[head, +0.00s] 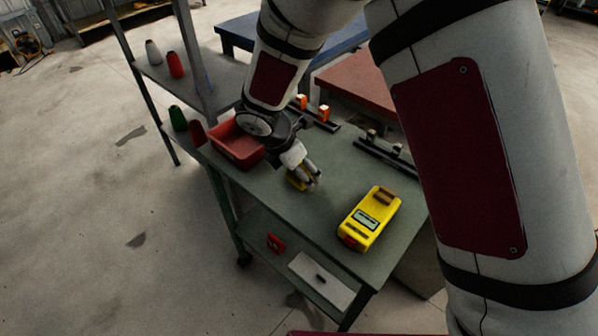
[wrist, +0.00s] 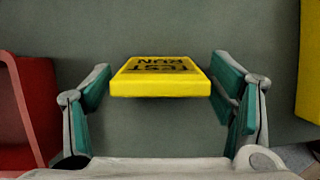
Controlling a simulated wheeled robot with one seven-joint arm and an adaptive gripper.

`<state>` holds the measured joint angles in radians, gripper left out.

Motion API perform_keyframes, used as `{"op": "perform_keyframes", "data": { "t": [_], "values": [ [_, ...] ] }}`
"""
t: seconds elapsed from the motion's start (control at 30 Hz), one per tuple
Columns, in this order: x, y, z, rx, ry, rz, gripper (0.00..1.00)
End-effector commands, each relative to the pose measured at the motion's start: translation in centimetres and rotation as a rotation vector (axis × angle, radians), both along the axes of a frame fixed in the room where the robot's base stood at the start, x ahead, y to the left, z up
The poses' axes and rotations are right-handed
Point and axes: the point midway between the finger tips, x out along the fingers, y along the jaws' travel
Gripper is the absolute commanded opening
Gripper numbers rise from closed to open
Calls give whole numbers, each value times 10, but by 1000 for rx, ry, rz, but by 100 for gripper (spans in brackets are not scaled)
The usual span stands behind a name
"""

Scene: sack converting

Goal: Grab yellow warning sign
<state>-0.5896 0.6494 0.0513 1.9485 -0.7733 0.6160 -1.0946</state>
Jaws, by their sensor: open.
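The yellow warning sign (wrist: 160,78) lies on the green-grey table top, with dark upside-down lettering that reads "TEST RUN". In the wrist view its near edge is between the fingertips of my gripper (wrist: 161,84), with a small gap on the left side and almost none on the right. In the head view the sign (head: 295,183) is partly hidden by my gripper (head: 309,178), which points down at it. My gripper is open and holds nothing.
A red bin (head: 236,146) stands left of the sign; its wall (wrist: 32,105) shows in the wrist view. A yellow device (head: 370,217) lies to the right. Dark rails (head: 385,155) with small parts run along the back. Table between sign and device is clear.

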Motion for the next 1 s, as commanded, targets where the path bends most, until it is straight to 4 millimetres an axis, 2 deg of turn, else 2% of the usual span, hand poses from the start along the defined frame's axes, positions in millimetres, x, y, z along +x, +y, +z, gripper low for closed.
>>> {"op": "perform_keyframes", "data": {
  "t": [0.27,0.4,0.5,0.8,0.87,1.0],
  "values": [
    [1,-1,-2,0,0,0,74],
    [1,-1,-2,0,0,1,43],
    [1,-1,-2,0,0,1,25],
    [1,-1,0,1,-1,0,24],
    [1,0,5,2,-2,0,24],
    [2,-1,27,3,-4,-1,24]
  ]
}}
